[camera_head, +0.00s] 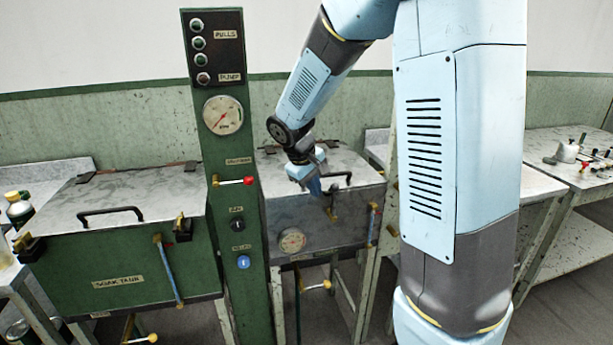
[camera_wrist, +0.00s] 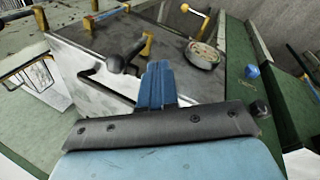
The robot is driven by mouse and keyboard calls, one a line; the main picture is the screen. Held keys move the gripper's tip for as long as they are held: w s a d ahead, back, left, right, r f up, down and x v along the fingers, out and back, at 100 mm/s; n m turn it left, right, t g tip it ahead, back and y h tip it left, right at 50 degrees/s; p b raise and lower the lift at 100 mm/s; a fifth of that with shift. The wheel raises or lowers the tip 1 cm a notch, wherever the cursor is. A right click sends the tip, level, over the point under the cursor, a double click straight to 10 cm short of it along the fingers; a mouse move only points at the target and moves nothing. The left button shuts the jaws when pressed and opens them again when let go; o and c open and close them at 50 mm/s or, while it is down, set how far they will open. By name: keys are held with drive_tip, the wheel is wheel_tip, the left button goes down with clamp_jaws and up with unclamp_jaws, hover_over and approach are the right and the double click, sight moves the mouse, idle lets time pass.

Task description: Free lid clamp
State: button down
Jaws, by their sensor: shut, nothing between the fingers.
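The lid clamp (camera_head: 331,212) is at the front edge of the grey basin, brass-coloured below. In the wrist view the clamp (camera_wrist: 124,60) shows a black knobbed lever and a brass part, beyond and left of my fingertips. The metal lid (camera_head: 272,171) lies flat on the basin, with a black bar handle (camera_head: 341,177). My gripper (camera_head: 315,187) is over the lid's front part, close to the clamp. Its blue fingers (camera_wrist: 157,78) are together and empty, apparently apart from the clamp. Part of the lid is hidden behind my arm in the head view.
A green post with a red-tipped lever (camera_head: 247,181) and blue knob (camera_head: 243,262) stands left of the basin. A round gauge (camera_head: 292,241) is on the basin's front. The green soak tank (camera_head: 120,255) is farther left. A side table (camera_head: 545,150) holds small items.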

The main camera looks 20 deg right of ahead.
drive_tip(key=shift+w+d+f, duration=0.15)
drive_tip(key=shift+w+d, duration=0.2)
drive_tip(key=shift+d, duration=0.3)
drive_tip(key=shift+w+d+f, duration=0.2)
drive_tip(key=shift+w+d, duration=0.1)
drive_tip(key=shift+d, duration=0.35)
drive_tip(key=shift+w+d+f, duration=0.15)
drive_tip(key=shift+w+d, duration=0.2)
drive_tip(key=shift+d, duration=0.3)
